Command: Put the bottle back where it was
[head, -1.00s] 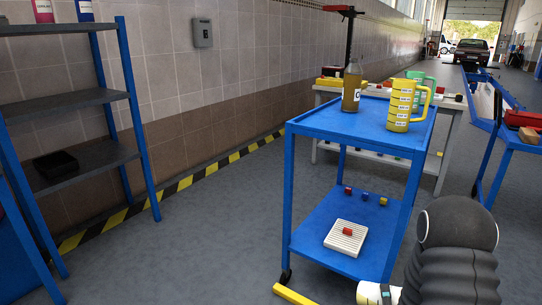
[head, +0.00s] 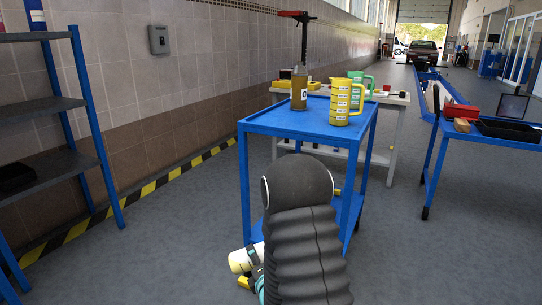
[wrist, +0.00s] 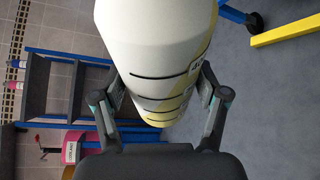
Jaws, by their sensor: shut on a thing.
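My gripper (wrist: 160,105) is shut on a cream-white bottle (wrist: 157,45) with dark lines and some yellow on it. Its two fingers press on the bottle's sides in the wrist view. In the head view the bottle (head: 241,260) lies tilted nearly level, low beside my arm and in front of the blue cart. My arm hides part of the gripper (head: 257,282). A grey shelf unit with blue posts (head: 97,130) stands at the left. A blue bottle (head: 36,12) shows at its top, partly cut off by the frame.
The blue cart (head: 290,122) carries an amber bottle (head: 299,90) and a yellow jug (head: 341,102). A green jug (head: 362,80) stands behind on a grey table. A blue table (head: 480,135) with a dark tray is at right. Floor between shelf and cart is clear.

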